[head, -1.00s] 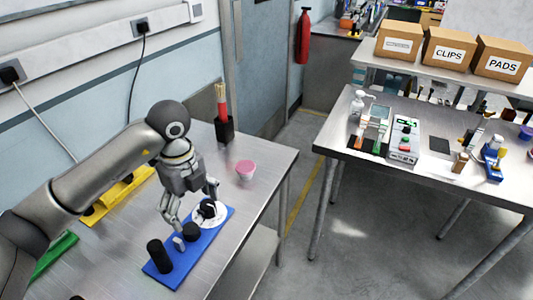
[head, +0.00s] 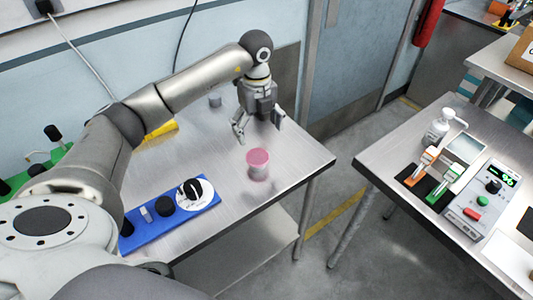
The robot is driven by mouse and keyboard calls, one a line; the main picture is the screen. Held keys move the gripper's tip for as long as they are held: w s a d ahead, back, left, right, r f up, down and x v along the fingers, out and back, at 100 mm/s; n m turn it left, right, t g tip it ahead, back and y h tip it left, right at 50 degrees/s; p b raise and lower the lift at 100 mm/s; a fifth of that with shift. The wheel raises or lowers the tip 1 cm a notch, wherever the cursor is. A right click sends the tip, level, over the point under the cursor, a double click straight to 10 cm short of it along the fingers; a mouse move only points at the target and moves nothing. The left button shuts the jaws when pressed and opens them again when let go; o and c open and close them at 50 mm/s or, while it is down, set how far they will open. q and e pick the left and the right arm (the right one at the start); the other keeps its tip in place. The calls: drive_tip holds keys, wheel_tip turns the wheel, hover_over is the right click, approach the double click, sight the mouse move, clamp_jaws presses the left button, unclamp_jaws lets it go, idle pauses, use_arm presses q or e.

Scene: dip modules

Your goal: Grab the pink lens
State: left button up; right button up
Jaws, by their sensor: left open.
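The pink lens (head: 258,157) is a small pink-topped round piece with a paler lower part. It stands on the metal table near its right side in the head view. My left gripper (head: 258,133) is open and empty, with its fingers pointing down. It is just behind and above the pink lens, and no contact between them shows. My right gripper is not in view.
A blue board (head: 170,215) with black knobs and a white disc lies at the table's front. A yellow piece (head: 160,130) is partly behind my arm. Another table (head: 390,158) at right holds a pump bottle (head: 438,127) and a device (head: 482,200). A floor gap separates the tables.

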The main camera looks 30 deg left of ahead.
sight(258, 157)
use_arm(q)
drive_tip(key=shift+s+a+f, duration=0.1)
drive_tip(key=shift+s+f, duration=0.05)
drive_tip(key=shift+f, duration=0.5)
drive_tip(key=shift+s+a+f, duration=0.1)
drive_tip(key=shift+s+f, duration=0.05)
drive_tip(key=shift+f, duration=0.8)
drive_tip(key=f+p, duration=0.2)
drive_tip(key=f, duration=0.1)
drive_tip(key=f+p, duration=0.1)
drive_tip(key=shift+s+d+f, duration=0.35)
drive_tip(key=shift+w+f, duration=0.1)
drive_tip(key=shift+f, duration=0.25)
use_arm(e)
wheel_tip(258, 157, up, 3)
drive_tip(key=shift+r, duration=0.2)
use_arm(q)
drive_tip(key=c, duration=0.8)
drive_tip(key=shift+c, duration=0.7)
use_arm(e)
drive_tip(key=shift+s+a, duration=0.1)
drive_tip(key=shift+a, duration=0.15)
